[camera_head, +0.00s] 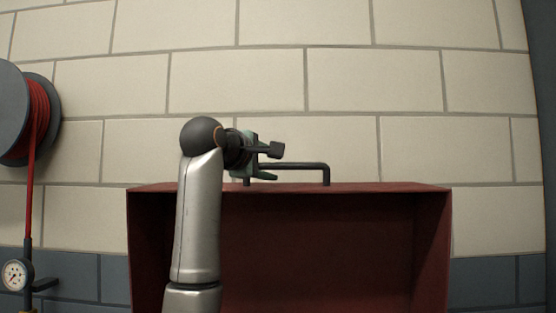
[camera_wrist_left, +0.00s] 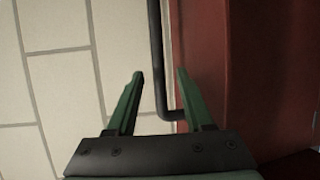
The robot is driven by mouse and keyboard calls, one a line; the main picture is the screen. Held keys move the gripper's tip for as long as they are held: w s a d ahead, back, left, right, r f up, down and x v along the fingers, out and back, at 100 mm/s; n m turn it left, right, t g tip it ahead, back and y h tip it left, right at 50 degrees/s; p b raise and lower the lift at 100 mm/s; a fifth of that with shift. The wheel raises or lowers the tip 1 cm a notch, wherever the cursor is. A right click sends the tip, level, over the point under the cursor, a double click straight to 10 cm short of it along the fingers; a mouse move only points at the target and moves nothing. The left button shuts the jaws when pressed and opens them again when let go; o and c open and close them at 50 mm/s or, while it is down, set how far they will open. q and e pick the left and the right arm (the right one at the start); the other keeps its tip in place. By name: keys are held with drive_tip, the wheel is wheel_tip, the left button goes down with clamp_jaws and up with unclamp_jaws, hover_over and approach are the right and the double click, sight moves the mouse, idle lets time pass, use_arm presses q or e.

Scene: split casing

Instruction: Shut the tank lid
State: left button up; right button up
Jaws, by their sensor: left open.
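The red tank lid (camera_head: 300,250) stands raised, with its hollow inside facing me in the head view. Its upper edge runs level across the picture. A dark bar handle (camera_head: 310,166) is fixed on that edge; it also shows in the left wrist view (camera_wrist_left: 157,60). My left gripper (camera_head: 272,163) is at the left part of the handle. It is open, with green fingers, and in the left wrist view the bar appears between the fingertips near its bent end. I cannot tell whether they touch it. The lower part of the tank is out of view. My right gripper is not seen.
A hose reel (camera_head: 15,110) with red hose hangs on the left wall, with a pressure gauge (camera_head: 16,275) below it. A pale block wall (camera_head: 420,80) stands close behind the lid. A dark upright (camera_head: 542,60) stands at the far right.

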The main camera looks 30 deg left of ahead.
sight(276, 167)
use_arm(q)
drive_tip(key=shift+w+a+f+p, duration=0.1)
drive_tip(key=shift+w+a+p, duration=0.2)
drive_tip(key=shift+w, duration=0.8)
drive_tip(key=shift+w+a+f+p, duration=0.1)
drive_tip(key=shift+w+p, duration=0.25)
drive_tip(key=shift+w, duration=0.75)
drive_tip(key=shift+c, duration=0.2)
clamp_jaws()
drive_tip(key=shift+d+f, duration=0.1)
